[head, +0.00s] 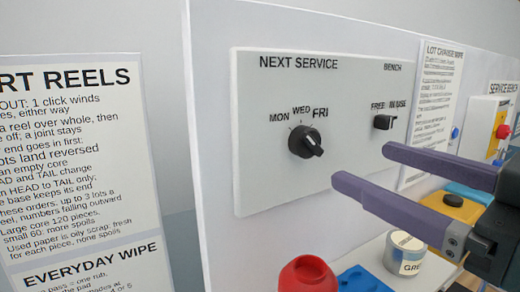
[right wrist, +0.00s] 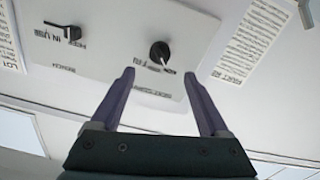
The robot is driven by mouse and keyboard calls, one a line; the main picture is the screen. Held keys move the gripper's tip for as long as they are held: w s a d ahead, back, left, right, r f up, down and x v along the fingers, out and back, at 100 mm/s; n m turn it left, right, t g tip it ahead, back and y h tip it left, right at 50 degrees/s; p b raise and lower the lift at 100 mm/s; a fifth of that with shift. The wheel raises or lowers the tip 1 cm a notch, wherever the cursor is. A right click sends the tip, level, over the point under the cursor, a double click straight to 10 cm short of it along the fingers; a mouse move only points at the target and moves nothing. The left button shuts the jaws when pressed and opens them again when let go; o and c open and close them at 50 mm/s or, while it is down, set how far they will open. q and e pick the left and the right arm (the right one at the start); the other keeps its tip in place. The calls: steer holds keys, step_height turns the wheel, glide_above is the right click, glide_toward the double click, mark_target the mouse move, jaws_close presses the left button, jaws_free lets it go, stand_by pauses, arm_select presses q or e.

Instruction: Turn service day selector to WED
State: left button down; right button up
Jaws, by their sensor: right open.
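The service day selector (head: 304,142) is a round black knob with a grip bar on a pale panel (head: 265,190). MON, WED and FRI are printed above it. Its bar slants from upper left, on the MON side, to lower right. Which day it marks is hard to tell. My right gripper (head: 362,165) is open and empty, its purple fingers pointing at the panel from the right, apart from the knob. In the right wrist view, upside down, the knob (right wrist: 160,52) shows beyond and between the open fingertips (right wrist: 159,75). My left gripper is out of view.
A black BENCH switch (head: 383,122) sits right of the knob, close to my upper finger. Below are a red round object (head: 307,274), a blue tray (head: 362,280) and a labelled tin (head: 404,253). A printed sheet (head: 432,105) hangs right of the panel.

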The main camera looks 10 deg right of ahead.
mark_target(315, 145)
steer(key=p+x, duration=0.3)
steer(key=x, duration=0.5)
steer(key=shift+r, duration=0.1)
steer(key=shift+w+a, duration=0.15)
steer(key=shift+w, duration=0.3)
steer(key=c, duration=0.9)
jaws_close()
